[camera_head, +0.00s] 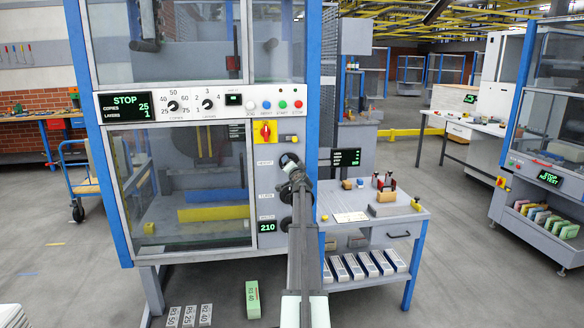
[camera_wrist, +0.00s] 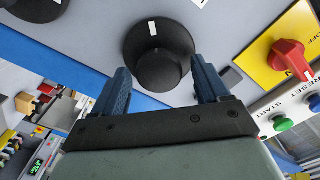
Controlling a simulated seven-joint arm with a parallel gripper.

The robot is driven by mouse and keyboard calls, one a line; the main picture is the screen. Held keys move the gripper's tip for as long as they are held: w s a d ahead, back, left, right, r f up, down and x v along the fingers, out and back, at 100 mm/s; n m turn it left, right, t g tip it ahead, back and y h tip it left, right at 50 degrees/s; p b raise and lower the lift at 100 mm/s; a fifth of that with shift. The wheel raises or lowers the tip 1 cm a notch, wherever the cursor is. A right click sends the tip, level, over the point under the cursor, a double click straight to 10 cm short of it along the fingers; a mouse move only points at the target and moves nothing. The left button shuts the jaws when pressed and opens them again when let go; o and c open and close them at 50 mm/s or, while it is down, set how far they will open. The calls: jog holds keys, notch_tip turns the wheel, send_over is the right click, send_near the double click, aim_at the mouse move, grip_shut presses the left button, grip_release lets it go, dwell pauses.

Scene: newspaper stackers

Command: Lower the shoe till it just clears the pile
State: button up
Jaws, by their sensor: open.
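The machine's side panel carries a column of black knobs. In the wrist view, the upper black knob (camera_wrist: 163,62) with a white mark lies between the two blue fingers of my gripper (camera_wrist: 160,80). The fingers are open, one on each side; I cannot tell whether they touch it. In the head view my gripper (camera_head: 290,166) is at the panel and covers much of this knob. A display (camera_head: 267,227) lower on the panel reads 210. Behind the glass are a yellow bar (camera_head: 213,213) and a blue bar (camera_head: 203,196); I cannot tell which part is the shoe, nor make out a pile.
A red switch on a yellow plate (camera_head: 265,132) sits just above the knobs, with coloured buttons (camera_head: 282,105) higher up. Another dark knob (camera_wrist: 35,8) is close by. A grey table (camera_head: 405,212) with small tools stands at right. A green block (camera_head: 253,300) is on the floor.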

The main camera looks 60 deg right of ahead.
jog(key=v, duration=1.4)
jog(key=shift+w, duration=0.1)
